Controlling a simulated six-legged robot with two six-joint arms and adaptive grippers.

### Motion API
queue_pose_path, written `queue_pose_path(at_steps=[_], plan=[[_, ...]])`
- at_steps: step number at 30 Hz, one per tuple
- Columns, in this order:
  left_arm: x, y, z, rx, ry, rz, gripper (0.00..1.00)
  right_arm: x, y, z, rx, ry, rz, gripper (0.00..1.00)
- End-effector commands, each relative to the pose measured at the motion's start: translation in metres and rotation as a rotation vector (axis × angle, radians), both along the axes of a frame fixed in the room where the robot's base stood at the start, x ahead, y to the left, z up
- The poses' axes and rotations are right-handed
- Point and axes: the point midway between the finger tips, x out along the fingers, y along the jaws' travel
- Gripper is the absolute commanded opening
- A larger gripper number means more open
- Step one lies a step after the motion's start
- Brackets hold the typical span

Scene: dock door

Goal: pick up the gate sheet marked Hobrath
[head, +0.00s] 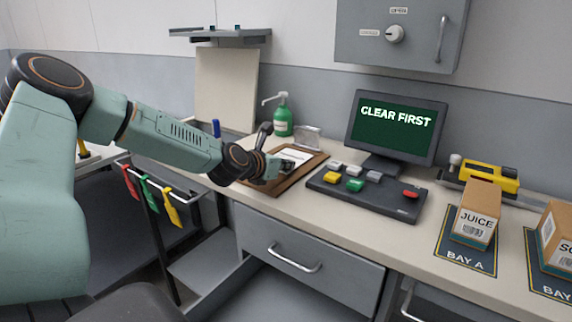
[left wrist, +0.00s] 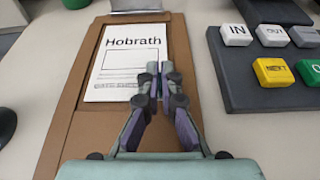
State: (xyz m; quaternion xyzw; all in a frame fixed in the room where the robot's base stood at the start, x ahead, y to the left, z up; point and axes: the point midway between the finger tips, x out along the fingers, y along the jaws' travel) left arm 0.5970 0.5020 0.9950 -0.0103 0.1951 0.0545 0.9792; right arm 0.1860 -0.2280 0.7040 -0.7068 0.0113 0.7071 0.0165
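The gate sheet marked Hobrath (left wrist: 118,75) is a white printed page lying flat on a brown tray-like board (left wrist: 75,115). In the head view the sheet (head: 292,154) is partly hidden behind my left gripper (head: 286,166), and the board (head: 312,170) sits on the counter. In the left wrist view my left gripper (left wrist: 160,68) has its fingertips together over the sheet's right edge. I cannot see paper between the fingertips, and contact with the sheet is unclear. My right gripper is not in view.
A keypad (head: 365,195) with coloured keys stands right of the board, before a monitor (head: 395,125) reading CLEAR FIRST. A green pump bottle (head: 283,120) stands behind the board. A JUICE box (head: 476,215) sits on the BAY A mat at the right. Counter shows between keypad and mat.

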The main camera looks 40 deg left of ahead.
Motion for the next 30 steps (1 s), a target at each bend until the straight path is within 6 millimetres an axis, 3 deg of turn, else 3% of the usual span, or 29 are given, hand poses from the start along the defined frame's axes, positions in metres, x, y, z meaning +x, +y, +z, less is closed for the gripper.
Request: queue_pose_path(at_steps=[8,21,30], plan=[[0.0,0.0,0.034,-0.004,-0.002,0.001,0.0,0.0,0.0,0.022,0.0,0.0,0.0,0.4],[0.0,0.0,0.12,-0.003,-0.003,0.0,0.0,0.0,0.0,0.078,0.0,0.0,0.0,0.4],[0.0,0.0,0.164,-0.001,-0.002,-0.001,0.0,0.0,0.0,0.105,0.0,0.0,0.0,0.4]])
